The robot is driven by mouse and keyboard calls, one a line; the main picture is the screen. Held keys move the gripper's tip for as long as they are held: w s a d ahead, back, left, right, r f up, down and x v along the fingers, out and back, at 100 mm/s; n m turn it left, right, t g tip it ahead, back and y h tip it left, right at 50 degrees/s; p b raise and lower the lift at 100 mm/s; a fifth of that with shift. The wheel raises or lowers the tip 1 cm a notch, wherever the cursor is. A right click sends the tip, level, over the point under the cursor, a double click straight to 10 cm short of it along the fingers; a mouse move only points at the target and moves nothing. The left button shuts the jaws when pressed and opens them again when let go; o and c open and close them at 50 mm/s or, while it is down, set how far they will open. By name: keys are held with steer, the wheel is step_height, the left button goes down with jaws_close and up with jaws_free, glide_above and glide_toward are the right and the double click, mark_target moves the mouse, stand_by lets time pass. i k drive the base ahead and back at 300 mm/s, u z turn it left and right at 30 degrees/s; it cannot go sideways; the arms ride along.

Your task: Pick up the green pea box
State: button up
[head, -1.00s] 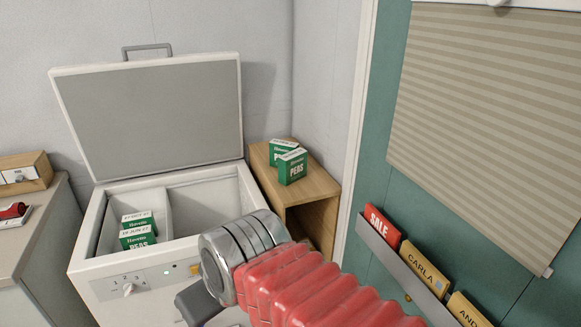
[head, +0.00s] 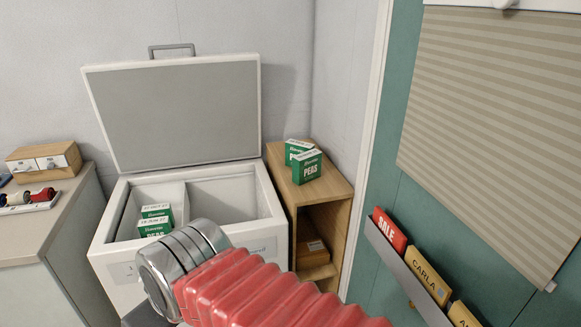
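Two green pea boxes with white tops stand on the wooden cabinet's top: a front one (head: 307,167) and a rear one (head: 293,151) partly behind it. Two more green pea boxes are in the left compartment of the open chest freezer (head: 105,232): a rear one (head: 157,211) and a front one (head: 153,230), its lower part hidden by my arm. My red ribbed arm with its chrome end crosses the lower middle. My gripper's fingers do not show, so what they hold cannot be seen.
The freezer lid (head: 175,110) stands raised against the wall. The wooden cabinet (head: 335,203) has an open shelf with a small brown box (head: 312,251). A counter (head: 60,225) with a drawer box (head: 45,160) is at left. A teal door with a card rack (head: 400,270) is at right.

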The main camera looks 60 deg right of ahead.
mark_target(306, 166)
steer(key=u, duration=0.1)
steer(key=i, duration=1)
steer(key=z, duration=0.05)
